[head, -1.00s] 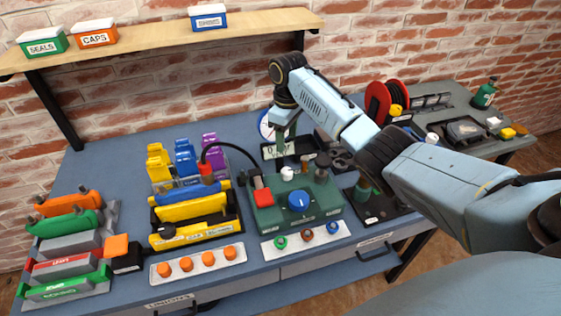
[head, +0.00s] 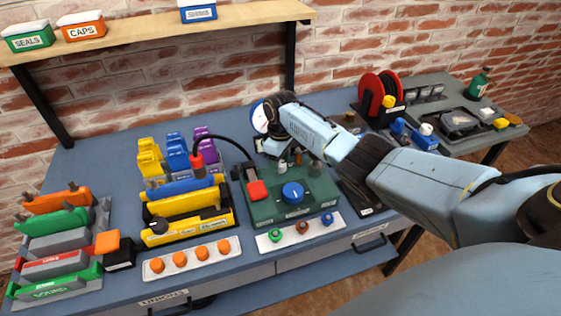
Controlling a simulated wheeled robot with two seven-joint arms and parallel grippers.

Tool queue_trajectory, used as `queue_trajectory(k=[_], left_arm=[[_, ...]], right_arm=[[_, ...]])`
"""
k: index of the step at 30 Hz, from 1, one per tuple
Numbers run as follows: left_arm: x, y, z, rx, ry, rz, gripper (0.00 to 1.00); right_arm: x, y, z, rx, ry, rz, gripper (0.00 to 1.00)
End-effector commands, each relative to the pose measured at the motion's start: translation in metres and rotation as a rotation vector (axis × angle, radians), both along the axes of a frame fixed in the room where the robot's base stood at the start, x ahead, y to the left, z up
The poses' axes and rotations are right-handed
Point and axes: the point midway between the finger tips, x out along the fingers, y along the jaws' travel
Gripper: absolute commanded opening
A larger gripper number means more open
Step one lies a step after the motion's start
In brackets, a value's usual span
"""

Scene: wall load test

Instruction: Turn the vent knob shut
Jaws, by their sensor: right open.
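A green box (head: 265,208) stands on the blue bench, with a large blue knob (head: 292,192) on its top and a red block (head: 257,190) at its left. Small fittings stand along its back edge, including a white one (head: 283,166); I cannot tell which is the vent knob. My right gripper (head: 281,156) points down at the back of the box, close to these fittings. It is open. It is small and partly hidden by its wrist, so contact cannot be told. A round white gauge (head: 259,117) shows behind the wrist. My left gripper is not in view.
A yellow rack (head: 190,230) and a black hose (head: 230,141) are left of the box. A plate with coloured rings (head: 302,227) lies in front. A red reel (head: 374,88) stands at the back right. Bins, including SEALS (head: 28,38), sit on the shelf above.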

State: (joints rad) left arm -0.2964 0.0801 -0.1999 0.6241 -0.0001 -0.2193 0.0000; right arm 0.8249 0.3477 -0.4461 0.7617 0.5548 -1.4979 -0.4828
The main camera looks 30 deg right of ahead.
Motion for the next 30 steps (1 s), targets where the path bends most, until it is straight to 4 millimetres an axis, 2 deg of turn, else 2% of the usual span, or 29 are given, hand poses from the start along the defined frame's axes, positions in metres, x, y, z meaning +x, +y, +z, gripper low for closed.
queue_trajectory(k=[2,12,22,30], left_arm=[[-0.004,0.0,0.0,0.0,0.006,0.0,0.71],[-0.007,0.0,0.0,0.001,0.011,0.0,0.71],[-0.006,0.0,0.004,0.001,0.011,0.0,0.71],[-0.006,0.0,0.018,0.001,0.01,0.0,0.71]], right_arm=[[0.0,0.0,0.0,0.0,0.0,0.0,0.54],[0.0,0.0,0.0,0.001,0.0,0.0,0.09],[0.0,0.001,0.001,0.002,0.001,-0.046,0.09],[0.0,0.001,0.003,0.002,0.002,-0.218,0.09]])
